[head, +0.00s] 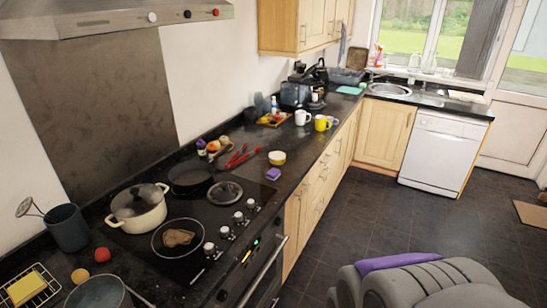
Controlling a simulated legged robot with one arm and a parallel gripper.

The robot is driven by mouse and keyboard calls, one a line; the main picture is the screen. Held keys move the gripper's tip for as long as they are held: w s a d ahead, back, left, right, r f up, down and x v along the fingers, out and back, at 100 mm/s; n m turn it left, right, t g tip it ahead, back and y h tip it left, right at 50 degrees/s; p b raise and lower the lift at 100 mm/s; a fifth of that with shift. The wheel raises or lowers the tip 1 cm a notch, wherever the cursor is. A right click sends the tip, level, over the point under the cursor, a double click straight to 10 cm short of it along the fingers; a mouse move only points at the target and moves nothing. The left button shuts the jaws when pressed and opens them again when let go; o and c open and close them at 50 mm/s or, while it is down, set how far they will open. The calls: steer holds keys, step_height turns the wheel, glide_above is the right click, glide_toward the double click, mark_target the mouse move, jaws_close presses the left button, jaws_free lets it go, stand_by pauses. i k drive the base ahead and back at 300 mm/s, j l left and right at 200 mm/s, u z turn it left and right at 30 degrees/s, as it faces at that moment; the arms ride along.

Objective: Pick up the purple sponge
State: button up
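The purple sponge (273,174) is a small block lying on the dark worktop (300,160) in the head view. It sits near the worktop's front edge, to the right of the hob, with a yellow and white bowl (277,157) just behind it. Nothing covers it. I do not see the fingers of my gripper in this view. A grey rounded shape with a purple strip at the lower right looks like part of my own body, well apart from the sponge.
Red tongs (242,157) lie left of the bowl. White (302,117) and yellow (322,123) mugs stand farther back. The tiled floor (370,215) beside the cabinets is clear.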

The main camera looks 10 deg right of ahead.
mark_target(274, 173)
steer(key=i+l+u, duration=0.15)
steer(key=i+l, duration=1.85)
